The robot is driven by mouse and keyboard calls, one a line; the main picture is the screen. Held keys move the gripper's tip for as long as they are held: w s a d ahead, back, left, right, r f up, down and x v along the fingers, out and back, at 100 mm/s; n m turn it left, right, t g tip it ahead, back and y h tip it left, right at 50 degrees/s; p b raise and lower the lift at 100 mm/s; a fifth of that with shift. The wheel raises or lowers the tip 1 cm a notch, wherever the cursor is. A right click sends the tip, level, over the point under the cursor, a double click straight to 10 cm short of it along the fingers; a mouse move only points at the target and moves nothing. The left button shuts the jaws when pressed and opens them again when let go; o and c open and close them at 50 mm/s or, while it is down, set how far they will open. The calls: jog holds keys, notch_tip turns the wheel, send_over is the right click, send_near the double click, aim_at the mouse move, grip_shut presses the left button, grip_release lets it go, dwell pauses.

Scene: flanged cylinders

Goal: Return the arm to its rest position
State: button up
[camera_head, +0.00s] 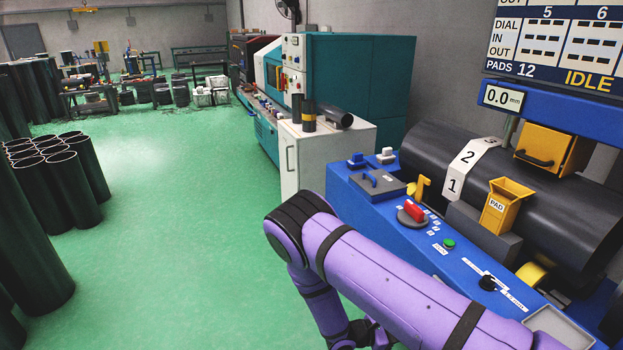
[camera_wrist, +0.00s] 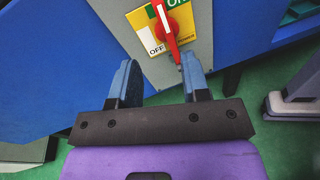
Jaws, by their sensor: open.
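My purple arm (camera_head: 400,285) reaches across the lower part of the head view in front of the blue machine (camera_head: 385,225), with its elbow bent downward. My gripper (camera_wrist: 156,62) shows in the wrist view with its two blue-grey fingers apart and nothing between them. It points at a grey panel with a yellow plate marked ON, OFF and POWER. A red switch handle (camera_wrist: 167,28) stands on that plate, nearly upright, its lower end close to the right fingertip. I cannot tell whether they touch. In the head view my gripper's fingers cannot be made out.
The blue machine carries a dark cylinder (camera_head: 450,160), a yellow PAD holder (camera_head: 505,205) and a red-handled dial (camera_head: 413,211). Its display reads IDLE. A white cabinet (camera_head: 330,155) stands beyond it. Dark tubes (camera_head: 75,170) stand at the left. The green floor (camera_head: 180,210) between is clear.

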notch_tip(320, 180, up, 35)
jog(key=s+d+m+g+y, duration=0.1)
jog(key=d+m+g+y, duration=0.1)
jog(key=m+g+y, duration=0.65)
jog(key=s+d+r+m+t+y, duration=0.3)
jog(key=s+r+m+t+y, duration=0.4)
jog(key=s+r, duration=1.4)
jog(key=s+m+t, duration=0.1)
jog(key=m+t, duration=0.2)
jog(key=shift+s+r+y, duration=0.2)
jog(key=shift+r+y, duration=0.1)
jog(key=shift+y, duration=0.05)
